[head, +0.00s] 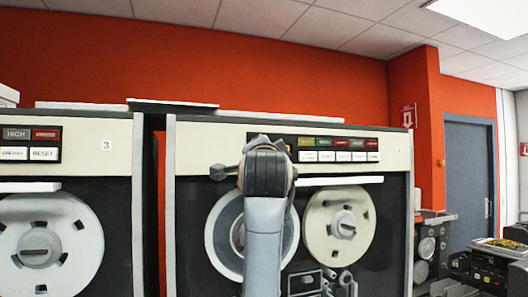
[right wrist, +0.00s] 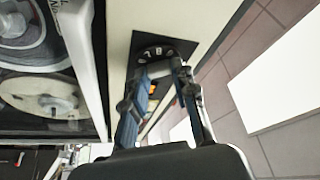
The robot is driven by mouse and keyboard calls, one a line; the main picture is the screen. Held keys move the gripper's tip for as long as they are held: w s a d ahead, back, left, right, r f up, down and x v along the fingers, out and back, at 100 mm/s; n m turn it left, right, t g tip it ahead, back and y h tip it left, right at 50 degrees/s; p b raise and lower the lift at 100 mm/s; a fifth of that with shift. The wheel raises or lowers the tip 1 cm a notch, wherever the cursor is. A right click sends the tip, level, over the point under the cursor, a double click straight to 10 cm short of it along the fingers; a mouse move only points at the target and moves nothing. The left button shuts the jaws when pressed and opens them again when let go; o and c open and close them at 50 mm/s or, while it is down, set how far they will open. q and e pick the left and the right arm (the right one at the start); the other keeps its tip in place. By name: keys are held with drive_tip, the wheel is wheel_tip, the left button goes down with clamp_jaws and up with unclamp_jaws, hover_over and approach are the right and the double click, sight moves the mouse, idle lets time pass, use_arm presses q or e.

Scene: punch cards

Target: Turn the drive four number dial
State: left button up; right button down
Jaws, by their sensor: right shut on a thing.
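The drive four cabinet (head: 395,190) stands in the middle of the head view, with a cream top panel and two tape reels. My right arm crosses in front of its left part and hides the panel there. The number dial (right wrist: 157,51) shows in the right wrist view as a dark disc with white numerals, 7 and 8 among them, on a black plate. My right gripper (right wrist: 159,70) has a finger on each side of the dial and is shut on it. The fingers cover part of the dial. My left gripper is not in view.
A drive marked 3 (head: 92,192) stands close on the left, with a reel and lit buttons. Drive four's button row (head: 338,149) is right of my arm. More machines (head: 490,265) and a grey door (head: 468,170) are at the right.

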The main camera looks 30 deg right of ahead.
drive_tip(key=shift+r+m+g+y+p, duration=0.15)
drive_tip(key=shift+m+g+p, duration=0.55)
drive_tip(key=shift+m, duration=0.9)
drive_tip(key=shift+r+m+g+y+p, duration=0.15)
drive_tip(key=shift+m+g+p, duration=0.35)
drive_tip(key=shift+m+p, duration=0.75)
drive_tip(key=shift+f+m, duration=0.15)
drive_tip(key=shift+m, duration=0.4)
drive_tip(key=c, duration=1.1)
unclamp_jaws()
drive_tip(key=shift+o, duration=0.2)
drive_tip(key=shift+s+a, duration=0.1)
drive_tip(key=v, duration=1.1)
drive_tip(key=shift+s+a, duration=0.2)
drive_tip(key=shift+s, duration=0.1)
